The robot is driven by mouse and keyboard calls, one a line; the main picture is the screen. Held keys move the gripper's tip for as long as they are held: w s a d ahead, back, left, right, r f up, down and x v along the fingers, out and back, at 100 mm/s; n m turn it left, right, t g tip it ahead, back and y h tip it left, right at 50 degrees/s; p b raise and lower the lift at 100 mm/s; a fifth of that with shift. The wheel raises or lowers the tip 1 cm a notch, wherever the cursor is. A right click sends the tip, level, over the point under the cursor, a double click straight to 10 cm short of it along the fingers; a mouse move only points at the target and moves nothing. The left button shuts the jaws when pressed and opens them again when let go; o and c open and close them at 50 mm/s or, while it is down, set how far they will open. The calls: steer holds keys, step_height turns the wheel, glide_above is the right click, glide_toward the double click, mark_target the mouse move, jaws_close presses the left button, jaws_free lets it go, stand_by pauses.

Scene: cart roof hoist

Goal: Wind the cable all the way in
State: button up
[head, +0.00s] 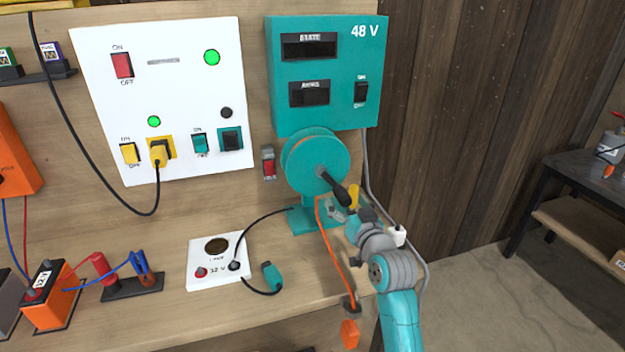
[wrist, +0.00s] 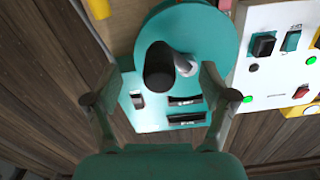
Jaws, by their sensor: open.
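A teal cable drum (head: 312,158) stands on a teal foot on the bench, with a crank and black handle (head: 343,195) facing me. An orange cable (head: 331,245) runs from the drum over the bench to a dark piece at the front edge, where an orange block (head: 350,334) hangs. My gripper (head: 346,209) is at the handle, coming from the lower right. In the wrist view, the black handle (wrist: 158,66) appears between the spread fingers of my gripper (wrist: 160,76), with gaps on both sides. Depth along the handle is hard to tell.
A teal 48 V box (head: 325,110) is above the drum, with a small red switch (head: 268,163) left of it. A white panel (head: 190,105), a 12 V socket plate (head: 205,275) and an orange battery (head: 55,300) are left.

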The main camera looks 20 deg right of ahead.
steer(key=shift+s, duration=2.95)
steer(key=shift+f, duration=0.1)
steer(key=s+a+f+g, duration=0.1)
steer(key=s+a+f, duration=0.2)
steer(key=s+f, duration=0.8)
steer(key=s+a+f+g, duration=0.1)
steer(key=s+a+f, duration=0.2)
steer(key=s+f, duration=0.8)
steer(key=s+a+r, duration=0.1)
steer(key=s+r, duration=0.1)
steer(key=s, duration=1.2)
steer(key=s+a+r+n+g, duration=0.1)
steer(key=s+a+r, duration=0.1)
steer(key=s, duration=1.2)
steer(key=shift+s+r+n, duration=0.3)
steer(key=shift+s+r, duration=0.05)
steer(key=shift+r, duration=0.4)
